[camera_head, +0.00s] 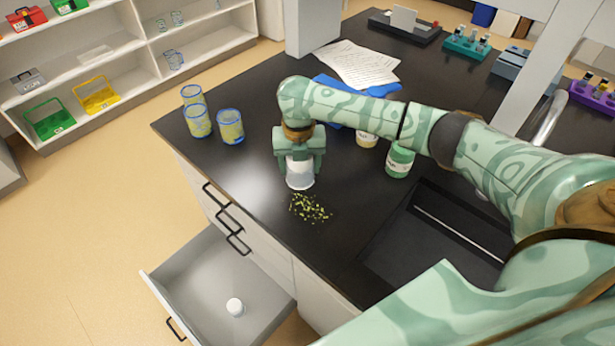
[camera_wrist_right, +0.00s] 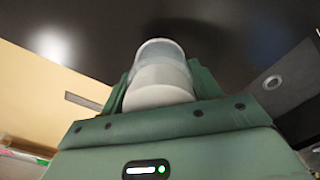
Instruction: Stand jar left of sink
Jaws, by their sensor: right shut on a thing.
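A white jar (camera_head: 300,174) is between the fingers of my right gripper (camera_head: 300,165), which is shut on it. The jar is upright at the dark counter, left of the sink; I cannot tell whether its base touches the counter. In the right wrist view the jar (camera_wrist_right: 160,77) sits between the green fingers (camera_wrist_right: 160,90). The dark sink (camera_head: 385,262) lies to the right of the jar, partly hidden by my right arm. My left gripper is not in view.
Yellow-green bits (camera_head: 309,208) lie on the counter (camera_head: 262,206) just in front of the jar. Blue-rimmed glasses (camera_head: 231,127) stand at the left edge. An open drawer (camera_head: 205,285) holds a small white object (camera_head: 235,307).

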